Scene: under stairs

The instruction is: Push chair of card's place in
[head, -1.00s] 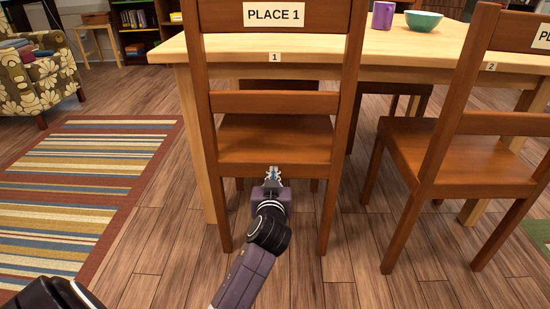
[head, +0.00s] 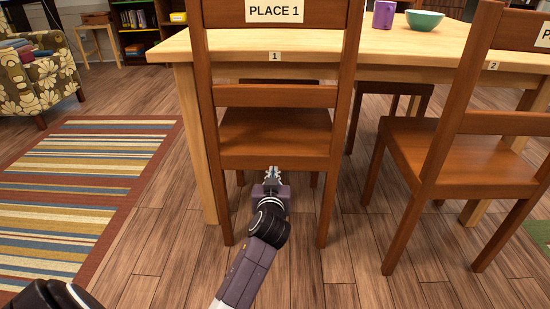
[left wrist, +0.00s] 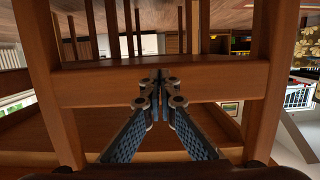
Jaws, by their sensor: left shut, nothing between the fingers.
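A brown wooden chair (head: 275,94) with a sign PLACE 1 (head: 274,11) on its back stands at the table (head: 300,44), its seat (head: 275,132) partly under the tabletop. A second brown chair (head: 490,122) stands to the right at the place marked 2 (head: 493,66); its back sign is cut off by the frame. In the left wrist view the shut fingertips (left wrist: 162,76) lie in front of a wooden rail (left wrist: 85,85). No card is visible. My right gripper does not show.
A purple cup (head: 383,15) and a teal bowl (head: 424,21) stand on the table. A striped rug (head: 80,190) and a floral armchair (head: 40,77) are at the left. Wood floor is open between the rug and the PLACE 1 chair.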

